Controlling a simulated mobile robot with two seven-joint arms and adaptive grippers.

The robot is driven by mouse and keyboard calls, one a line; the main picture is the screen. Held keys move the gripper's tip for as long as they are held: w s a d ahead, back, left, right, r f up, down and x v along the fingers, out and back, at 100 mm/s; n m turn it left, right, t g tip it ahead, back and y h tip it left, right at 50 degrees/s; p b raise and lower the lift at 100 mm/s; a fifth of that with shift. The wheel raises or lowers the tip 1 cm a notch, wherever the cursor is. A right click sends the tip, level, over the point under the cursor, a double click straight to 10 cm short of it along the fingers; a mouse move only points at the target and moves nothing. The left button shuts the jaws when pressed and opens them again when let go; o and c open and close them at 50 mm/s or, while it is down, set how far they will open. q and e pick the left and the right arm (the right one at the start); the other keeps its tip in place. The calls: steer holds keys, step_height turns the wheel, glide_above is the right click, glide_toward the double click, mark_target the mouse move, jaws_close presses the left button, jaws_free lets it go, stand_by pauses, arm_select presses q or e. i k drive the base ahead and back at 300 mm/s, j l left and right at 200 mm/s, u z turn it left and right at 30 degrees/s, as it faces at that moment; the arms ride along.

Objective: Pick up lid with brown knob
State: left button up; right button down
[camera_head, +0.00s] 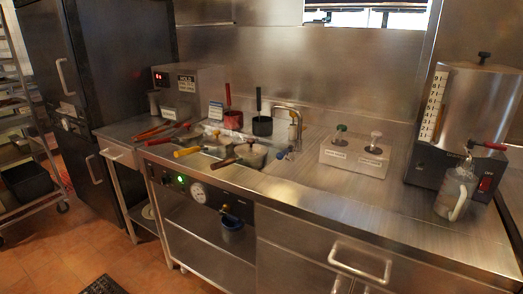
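A round metal lid (252,153) sits at the front right of the sunken wells in the steel counter. It appears to have a small brownish knob on top, but it is too small to be sure of the color. A brown handle (223,162) sticks out to the left beside it. More utensil handles lie over the wells: a yellow one (187,152) and a red one (160,141). Neither of my grippers is in view.
Red and black upright-handled pots stand at the back. A dispenser (470,110) and clear pitcher (453,193) stand far right.

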mark_target(251, 149)
steer(key=j+z, duration=0.15)
steer(key=z, duration=0.2)
steer(key=i+j+z, duration=0.1)
steer(key=z, duration=0.25)
steer(key=j+z, duration=0.6)
steer(key=j, duration=0.15)
steer(key=k+j+z, duration=0.25)
steer(key=j, duration=0.15)
steer(key=j+z, duration=0.1)
steer(key=j, duration=0.4)
steer(key=k+j, duration=0.15)
steer(key=j, duration=0.35)
steer(key=i+z, duration=0.05)
